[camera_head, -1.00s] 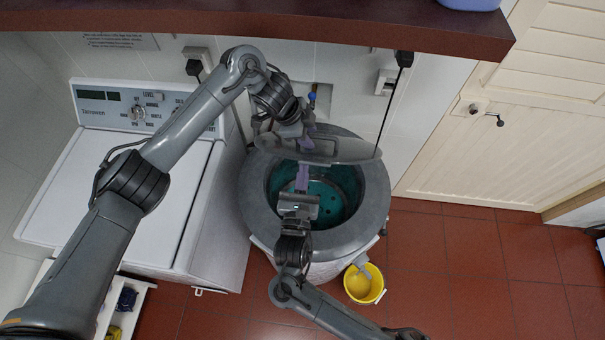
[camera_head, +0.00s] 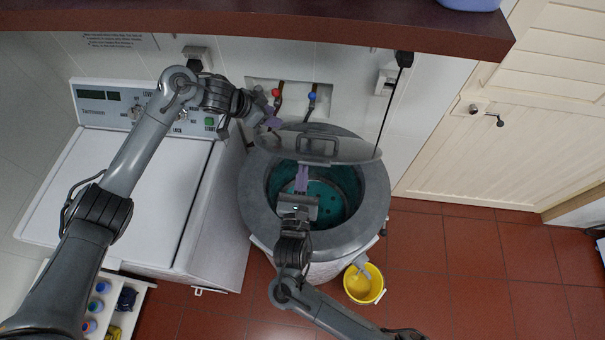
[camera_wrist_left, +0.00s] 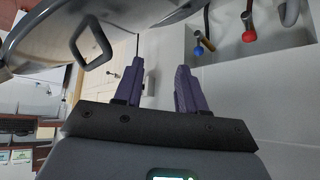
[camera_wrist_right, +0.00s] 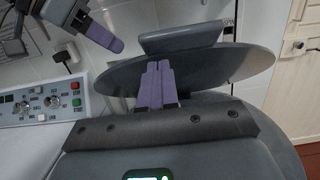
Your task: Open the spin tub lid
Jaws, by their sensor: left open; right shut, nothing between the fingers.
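The grey round spin tub lid (camera_head: 350,150) is raised and tilted above the rear of the tub (camera_head: 372,205). Its loop handle (camera_head: 318,145) faces up and also shows in the left wrist view (camera_wrist_left: 90,42). The teal drum inside (camera_head: 340,190) is visible below the lid. My left gripper (camera_head: 272,121) is open and empty, just left of the lid and apart from the handle. My right gripper (camera_head: 302,168) is shut and empty over the tub opening, its fingertips at the lid's near edge. In the right wrist view its fingers (camera_wrist_right: 156,66) overlap the lid (camera_wrist_right: 205,72); contact is unclear.
A white washer (camera_head: 120,190) stands left of the tub. Red and blue taps (camera_head: 311,97) are on the wall behind, below a dark shelf (camera_head: 270,24). A cord hangs right of the lid. A yellow bucket (camera_head: 378,294) stands on the floor in front.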

